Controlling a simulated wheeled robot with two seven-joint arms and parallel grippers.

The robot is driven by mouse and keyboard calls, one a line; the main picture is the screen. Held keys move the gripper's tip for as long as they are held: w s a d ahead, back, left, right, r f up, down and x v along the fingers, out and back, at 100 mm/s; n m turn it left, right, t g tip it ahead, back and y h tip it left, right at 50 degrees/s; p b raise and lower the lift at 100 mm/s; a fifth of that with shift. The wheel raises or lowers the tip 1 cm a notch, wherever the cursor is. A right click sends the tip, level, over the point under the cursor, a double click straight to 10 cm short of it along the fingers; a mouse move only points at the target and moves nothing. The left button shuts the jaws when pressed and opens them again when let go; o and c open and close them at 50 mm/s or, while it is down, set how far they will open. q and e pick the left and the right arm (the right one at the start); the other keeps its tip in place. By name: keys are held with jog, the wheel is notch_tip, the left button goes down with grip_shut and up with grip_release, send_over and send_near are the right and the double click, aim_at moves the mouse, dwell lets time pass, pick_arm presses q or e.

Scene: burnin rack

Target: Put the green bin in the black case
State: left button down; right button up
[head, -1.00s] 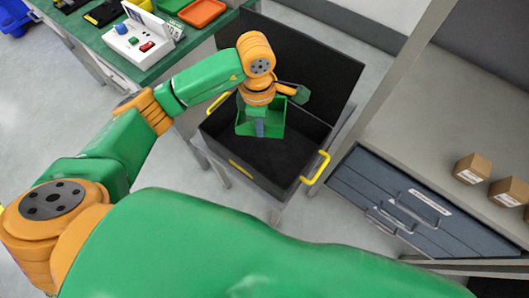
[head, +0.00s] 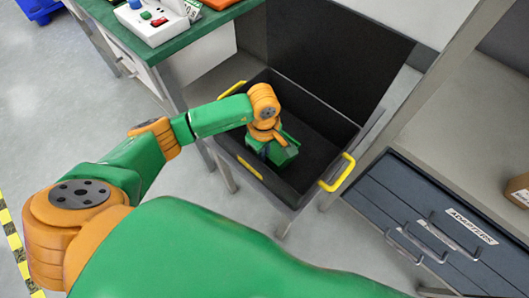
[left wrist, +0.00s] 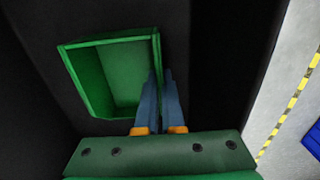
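The green bin (left wrist: 110,78) is an open box. In the head view the bin (head: 284,157) is inside the black case (head: 318,110), down between its walls, partly hidden by my left gripper. The case has a raised black lid at the back and yellow handles. My left gripper (left wrist: 160,80) reaches into the case. Its two blue fingers are close together on the bin's right wall in the left wrist view, one on each side of it. Whether the bin touches the case floor I cannot tell. My right gripper is not in view.
A green-topped bench (head: 205,28) with a white button box (head: 150,20) stands at the upper left. A dark drawer unit labelled ADAPTERS (head: 430,225) is right of the case, under a grey shelf with a cardboard box (head: 519,188). Open floor lies at left.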

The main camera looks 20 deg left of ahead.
pick_arm(q)
jog(key=shift+f, duration=0.15)
jog(key=c, duration=1.1)
grip_release()
jog(key=shift+o, duration=0.2)
notch_tip(320, 180, up, 12)
jog(key=shift+r, duration=0.25)
